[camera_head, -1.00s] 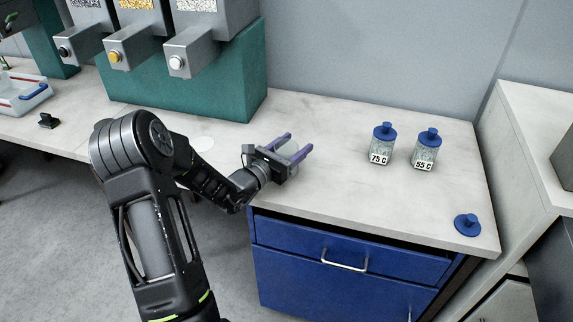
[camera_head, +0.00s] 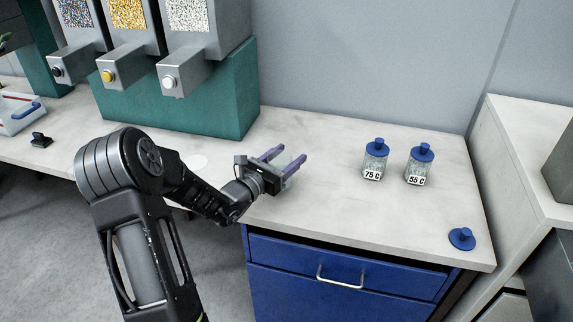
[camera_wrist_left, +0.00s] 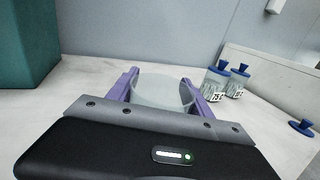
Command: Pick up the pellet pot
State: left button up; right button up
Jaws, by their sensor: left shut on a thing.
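The pellet pot (camera_head: 289,167) is a clear, pale vessel between the purple fingers of my left gripper (camera_head: 283,164). It stands at the counter's left part, before the green dispenser base. In the left wrist view the pot (camera_wrist_left: 161,92) fills the space between both fingers, and my left gripper (camera_wrist_left: 162,90) is shut on it. It looks open-topped with no lid. Its lower part is hidden by the gripper body, so I cannot tell whether it touches the counter. My right gripper is not clearly seen.
Two blue-lidded jars labelled 75 C (camera_head: 374,160) and 55 C (camera_head: 419,165) stand to the right on the counter (camera_head: 330,205). A loose blue lid (camera_head: 462,238) lies near the right edge. Dispensers (camera_head: 188,50) rise behind left. The counter between pot and jars is clear.

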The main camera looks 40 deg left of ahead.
pick_arm(q)
notch_tip(320, 180, up, 8)
jog(key=shift+f, duration=0.1)
dwell(0.9)
